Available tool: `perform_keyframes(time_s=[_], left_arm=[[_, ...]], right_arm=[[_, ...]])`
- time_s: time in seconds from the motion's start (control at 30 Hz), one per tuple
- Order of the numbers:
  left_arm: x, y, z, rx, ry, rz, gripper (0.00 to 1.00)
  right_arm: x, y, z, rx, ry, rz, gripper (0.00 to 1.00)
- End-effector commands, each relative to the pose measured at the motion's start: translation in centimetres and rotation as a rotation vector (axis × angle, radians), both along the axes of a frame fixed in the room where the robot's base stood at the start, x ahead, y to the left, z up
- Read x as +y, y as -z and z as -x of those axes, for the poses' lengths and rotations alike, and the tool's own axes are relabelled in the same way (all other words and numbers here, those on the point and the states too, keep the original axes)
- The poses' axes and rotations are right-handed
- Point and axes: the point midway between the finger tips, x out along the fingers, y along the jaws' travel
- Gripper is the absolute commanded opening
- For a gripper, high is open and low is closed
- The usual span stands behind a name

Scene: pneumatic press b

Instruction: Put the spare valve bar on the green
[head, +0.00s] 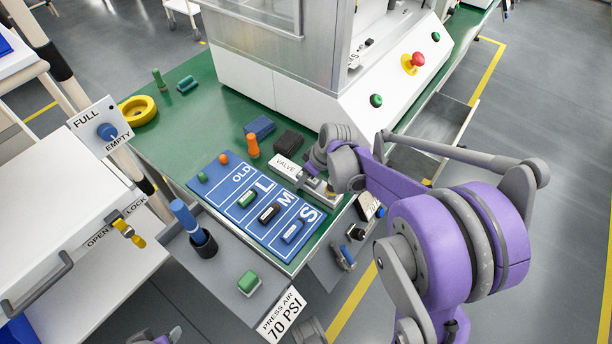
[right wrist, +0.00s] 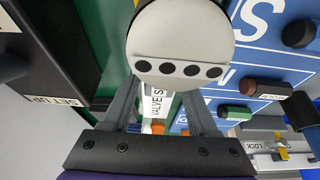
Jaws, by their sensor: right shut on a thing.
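A blue mat (head: 232,206) marked OLD, L, M and S lies on the green bench top (head: 190,134). A green bar (head: 248,199) lies by L, a black bar (head: 269,213) by M and a blue bar (head: 292,231) by S. I cannot tell which is the spare valve bar. My right gripper (head: 322,187) is low beside the VALVE sign (head: 284,167), right of the mat. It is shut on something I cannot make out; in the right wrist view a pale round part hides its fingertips. Part of my left gripper (head: 172,335) shows at the bottom edge, its jaws unclear.
A blue block (head: 260,127), a black block (head: 288,142) and an orange peg (head: 252,146) stand behind the mat. The white press housing (head: 300,95) rises behind. A grey side shelf (head: 205,270) in front holds a dark cup (head: 204,244) and a green-topped piece (head: 248,282).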

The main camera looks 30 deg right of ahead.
Motion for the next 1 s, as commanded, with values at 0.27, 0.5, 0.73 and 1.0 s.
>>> perform_keyframes(time_s=[0.27, 0.5, 0.73, 1.0], left_arm=[[0.0, 0.2, 0.0, 0.001, 0.0, 0.0, 0.5], [0.0, 0.1, 0.0, 0.0, 0.0, 0.0, 0.5], [0.0, 0.1, 0.0, 0.0, 0.0, 0.0, 0.5], [0.0, -1.1, 0.0, -0.004, 0.0, 0.0, 0.5]], right_arm=[[0.0, 0.3, 0.0, 0.0, 0.0, 0.0, 0.0], [0.0, 0.2, 0.0, 0.0, 0.0, 0.0, 0.89], [0.0, 0.1, 0.0, 0.0, 0.0, 0.0, 0.89], [-0.5, -3.4, 1.2, -0.001, 0.001, 0.0, 0.89]])
